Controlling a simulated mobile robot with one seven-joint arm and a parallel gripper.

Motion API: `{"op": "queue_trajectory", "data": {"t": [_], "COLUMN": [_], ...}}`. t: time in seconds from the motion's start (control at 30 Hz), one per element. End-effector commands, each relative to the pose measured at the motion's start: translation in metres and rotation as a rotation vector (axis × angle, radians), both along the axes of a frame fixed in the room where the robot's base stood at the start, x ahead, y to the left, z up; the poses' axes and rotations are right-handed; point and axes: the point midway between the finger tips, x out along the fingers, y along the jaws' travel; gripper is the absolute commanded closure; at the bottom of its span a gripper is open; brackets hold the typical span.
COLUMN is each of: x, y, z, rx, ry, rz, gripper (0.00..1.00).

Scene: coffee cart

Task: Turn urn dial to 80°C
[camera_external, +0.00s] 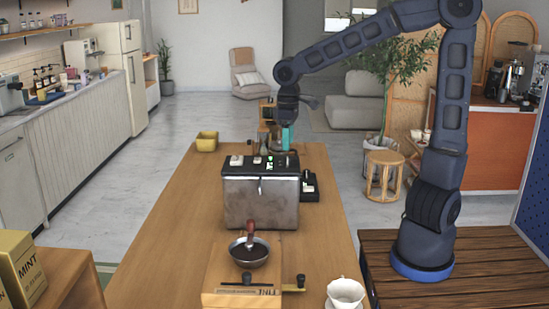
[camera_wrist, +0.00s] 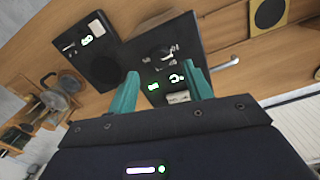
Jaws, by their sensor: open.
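The urn (camera_external: 260,205) is a metal-sided box with a black top, standing mid-table in the external view. Its top carries a lit green display (camera_external: 270,164) and small white items. My gripper (camera_external: 287,143) is above the back right part of this top, pointing down. In the wrist view, the teal fingers of my gripper (camera_wrist: 162,75) are apart, with nothing held between them. The urn's black panel (camera_wrist: 190,48) lies beyond them, with a dark round dial (camera_wrist: 159,53), white markings and green lit digits (camera_wrist: 153,87). The dial's exact setting is too small to read.
A black device with a round plate and green display (camera_wrist: 100,67) lies beside the urn; it also shows right of the urn (camera_external: 309,190). A pan of dark grounds (camera_external: 249,258) and a white cup (camera_external: 345,293) stand in front. A yellow bin (camera_external: 207,141) stands back left.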

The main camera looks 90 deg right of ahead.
Motion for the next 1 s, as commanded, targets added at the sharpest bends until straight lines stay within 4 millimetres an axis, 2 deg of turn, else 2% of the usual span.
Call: {"op": "queue_trajectory", "data": {"t": [0.13, 0.3, 0.5, 0.77, 0.87, 1.0], "x": [0.0, 0.001, 0.0, 0.0, 0.0, 0.0], "y": [0.001, 0.001, 0.0, 0.0, 0.0, 0.0], "z": [-0.025, -0.041, -0.049, -0.05, -0.05, -0.05], "rx": [0.0, 0.0, 0.0, 0.001, 0.001, 0.001], "ry": [0.003, 0.002, 0.0, -0.001, -0.001, -0.001], "rz": [0.0, 0.0, 0.0, 0.0, 0.0, 0.0], "gripper": [0.5, 0.5, 0.5, 0.5, 0.65, 0.93]}}
